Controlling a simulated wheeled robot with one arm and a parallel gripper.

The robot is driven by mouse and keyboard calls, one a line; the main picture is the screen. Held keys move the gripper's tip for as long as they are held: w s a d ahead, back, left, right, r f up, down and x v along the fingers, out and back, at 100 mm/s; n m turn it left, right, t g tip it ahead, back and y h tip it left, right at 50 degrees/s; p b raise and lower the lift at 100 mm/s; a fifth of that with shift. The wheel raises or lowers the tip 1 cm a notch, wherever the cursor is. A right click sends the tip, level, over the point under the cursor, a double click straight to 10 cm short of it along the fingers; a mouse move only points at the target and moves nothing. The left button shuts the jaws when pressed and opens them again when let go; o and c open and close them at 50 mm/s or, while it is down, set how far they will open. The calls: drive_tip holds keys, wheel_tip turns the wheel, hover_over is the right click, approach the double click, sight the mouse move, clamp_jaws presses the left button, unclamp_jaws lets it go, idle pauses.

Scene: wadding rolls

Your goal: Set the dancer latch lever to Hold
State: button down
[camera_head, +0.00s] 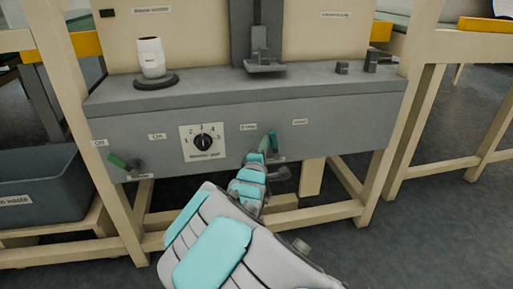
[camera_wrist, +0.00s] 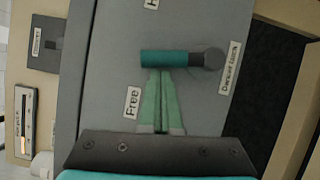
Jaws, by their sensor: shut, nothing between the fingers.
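The dancer latch lever is a teal handle (camera_wrist: 164,58) on a dark round pivot (camera_wrist: 212,58), beside a "Dancer latch" label. It also shows in the head view as a small upright teal handle (camera_head: 274,141). It points about midway between the "Free" label (camera_wrist: 132,102) and a partly cut-off label starting with "H" (camera_wrist: 152,4). My gripper (camera_wrist: 160,72) is shut, its green fingers together and empty. The fingertips are at the handle's Free side; whether they touch it I cannot tell. My gripper (camera_head: 264,145) is partly hidden by my arm in the head view.
On the same grey panel are a numbered dial (camera_head: 203,142) and another green-handled lever (camera_head: 120,161) at the left. A grey waste bin (camera_head: 40,190) is at the left.

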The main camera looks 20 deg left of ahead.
drive_tip(key=d+m+p, duration=0.1)
drive_tip(key=w+d+r+m+g+p, duration=0.1)
drive_tip(key=m, duration=0.1)
drive_tip(key=shift+w+r, duration=0.1)
drive_tip(key=shift+r, duration=0.15)
drive_tip(key=shift+w+d+f+m+g+y+b, duration=0.15)
drive_tip(key=shift+w+d+m+g+b, duration=0.25)
drive_tip(key=shift+m, duration=0.45)
drive_tip(key=shift+w+d+m+g+y+b, duration=0.25)
drive_tip(key=shift+d+m+g+b, duration=0.25)
drive_tip(key=shift+d+m+g, duration=0.25)
drive_tip(key=shift+w+d+f+m+g+y+b, duration=0.1)
drive_tip(key=shift+w+d+m+g+b, duration=0.3)
drive_tip(key=shift+m, duration=0.5)
drive_tip(key=shift+d+r, duration=0.1)
drive_tip(key=shift+r, duration=0.1)
